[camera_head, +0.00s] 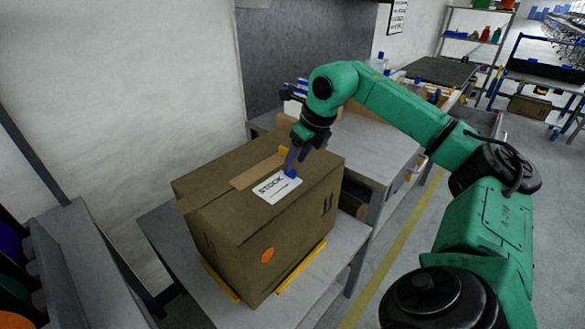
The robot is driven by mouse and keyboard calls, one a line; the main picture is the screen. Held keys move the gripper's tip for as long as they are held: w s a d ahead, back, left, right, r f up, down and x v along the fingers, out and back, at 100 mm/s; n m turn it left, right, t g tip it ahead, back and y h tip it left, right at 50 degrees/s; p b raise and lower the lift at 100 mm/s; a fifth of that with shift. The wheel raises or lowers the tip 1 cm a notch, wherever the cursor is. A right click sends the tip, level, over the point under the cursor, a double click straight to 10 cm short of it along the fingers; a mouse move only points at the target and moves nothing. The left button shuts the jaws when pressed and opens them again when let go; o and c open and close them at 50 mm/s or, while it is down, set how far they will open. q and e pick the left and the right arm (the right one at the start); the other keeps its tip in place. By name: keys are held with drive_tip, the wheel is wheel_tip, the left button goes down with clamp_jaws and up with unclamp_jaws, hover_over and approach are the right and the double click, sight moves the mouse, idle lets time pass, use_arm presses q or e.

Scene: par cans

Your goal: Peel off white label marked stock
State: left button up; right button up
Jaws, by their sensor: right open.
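The white label (276,189) marked STOCK lies flat on the top of a brown cardboard box (228,232). A blue piece (291,173) shows at the label's upper right corner, right under my gripper's tips. My right gripper (290,163) reaches down from the green arm to the box top, at the label's far right corner. It is open, and I cannot tell whether its fingers touch the label. My left gripper is not in view.
The box stands on a grey table (183,240) with yellow strips by its base. A strip of brown tape (257,172) runs beside the label. An orange round sticker (268,255) is on the box's front side. Another grey workbench (386,160) stands behind; a wall is at left.

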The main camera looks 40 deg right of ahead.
sight(292, 169)
drive_tip(key=x, duration=0.3)
drive_tip(key=shift+w+f, duration=0.15)
drive_tip(key=shift+f, duration=0.05)
clamp_jaws()
drive_tip(key=c, duration=0.7)
unclamp_jaws()
clamp_jaws()
wheel_tip(292, 169, up, 8)
drive_tip(key=p, duration=0.7)
drive_tip(key=shift+f, duration=0.15)
drive_tip(key=shift+a+f, duration=0.1)
drive_tip(key=shift+f, duration=0.25)
